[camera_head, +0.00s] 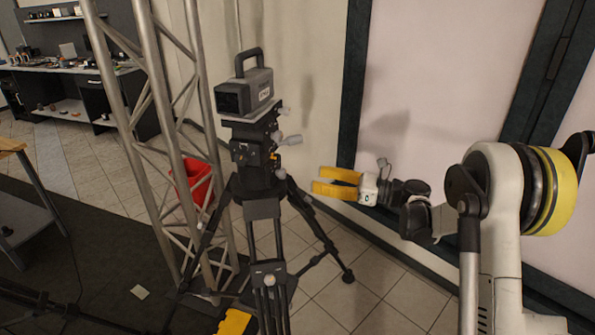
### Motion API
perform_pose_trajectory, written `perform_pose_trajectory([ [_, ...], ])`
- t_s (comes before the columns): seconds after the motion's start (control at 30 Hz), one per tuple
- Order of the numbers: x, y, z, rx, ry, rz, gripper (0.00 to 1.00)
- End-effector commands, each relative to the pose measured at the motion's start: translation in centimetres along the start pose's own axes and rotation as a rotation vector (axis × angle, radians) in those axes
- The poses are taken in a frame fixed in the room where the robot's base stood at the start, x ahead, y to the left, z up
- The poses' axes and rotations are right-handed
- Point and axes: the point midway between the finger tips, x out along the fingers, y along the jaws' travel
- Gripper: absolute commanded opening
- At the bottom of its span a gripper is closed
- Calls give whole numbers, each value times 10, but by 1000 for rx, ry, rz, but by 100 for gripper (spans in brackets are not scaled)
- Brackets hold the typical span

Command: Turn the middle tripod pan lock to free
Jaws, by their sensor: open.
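A black tripod (262,207) stands upright left of centre with a camera (245,92) on its head. Grey knobs or levers stick out from the right side of the tripod head (255,150); one light grey lever (291,140) points right. Which of them is the pan lock I cannot tell at this size. My gripper (322,180), with yellow fingers pointing left, is open and empty. In the picture it is to the right of the tripod head and a little lower, apart from it.
A metal truss (150,120) rises just left of the tripod, with a red bin (190,181) behind it. The tripod legs spread over the tiled floor. A workbench (60,82) stands at the back left. A wall panel (440,90) is behind my arm.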

Motion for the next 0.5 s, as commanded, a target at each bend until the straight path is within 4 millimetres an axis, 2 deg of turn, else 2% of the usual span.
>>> perform_pose_trajectory([
  [0.5, 89, 0, -2, -1, 0, 1, 51],
])
